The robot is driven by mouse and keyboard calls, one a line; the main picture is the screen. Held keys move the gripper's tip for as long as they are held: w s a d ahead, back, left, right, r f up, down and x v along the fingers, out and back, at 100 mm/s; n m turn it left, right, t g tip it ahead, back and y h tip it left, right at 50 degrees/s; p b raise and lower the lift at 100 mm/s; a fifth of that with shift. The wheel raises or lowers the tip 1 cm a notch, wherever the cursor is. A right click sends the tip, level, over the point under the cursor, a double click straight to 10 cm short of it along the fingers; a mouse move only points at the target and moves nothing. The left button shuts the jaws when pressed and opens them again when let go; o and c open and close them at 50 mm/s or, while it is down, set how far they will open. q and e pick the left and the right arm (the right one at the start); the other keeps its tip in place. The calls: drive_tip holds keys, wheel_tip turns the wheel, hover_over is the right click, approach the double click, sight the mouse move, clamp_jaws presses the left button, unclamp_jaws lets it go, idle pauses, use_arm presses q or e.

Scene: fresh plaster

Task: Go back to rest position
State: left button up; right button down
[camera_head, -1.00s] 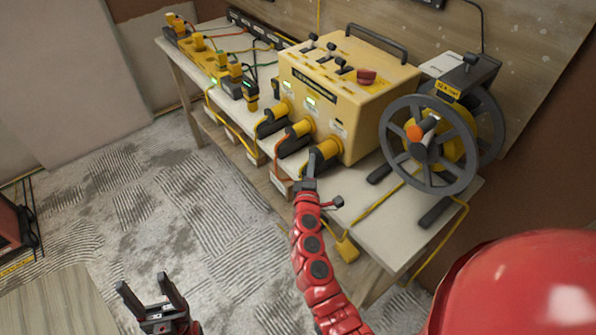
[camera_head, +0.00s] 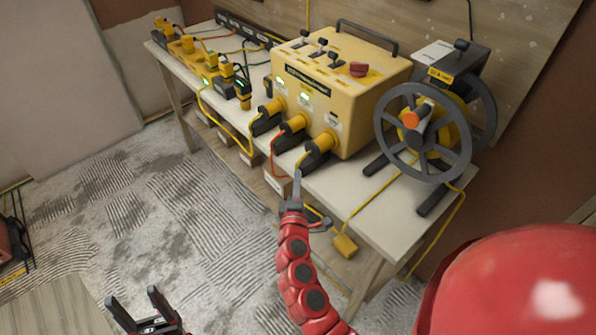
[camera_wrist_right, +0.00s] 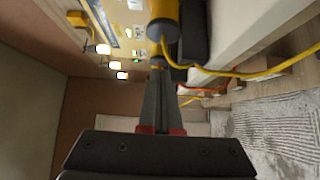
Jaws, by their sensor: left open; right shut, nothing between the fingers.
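My right gripper (camera_head: 297,188) is at the end of the red arm, in front of the table's front edge and just below the nearest plug on the yellow power box (camera_head: 345,85). Its fingers are shut with nothing between them. In the right wrist view the closed fingers (camera_wrist_right: 158,100) point toward the box front, with a yellow plug (camera_wrist_right: 163,22) close above them. I cannot tell whether they touch anything. My left gripper (camera_head: 145,305) is open and empty at the bottom left, above the floor beside a wooden surface (camera_head: 50,308).
The table (camera_head: 375,215) carries the box, a cable reel (camera_head: 425,135) and a row of yellow plugs (camera_head: 200,55). Yellow and orange cables hang over its front edge, with a yellow connector (camera_head: 345,246) hanging low. The floor (camera_head: 130,200) left of the table is clear.

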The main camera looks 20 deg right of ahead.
drive_tip(key=shift+b+v, duration=0.45)
drive_tip(key=shift+v, duration=1.65)
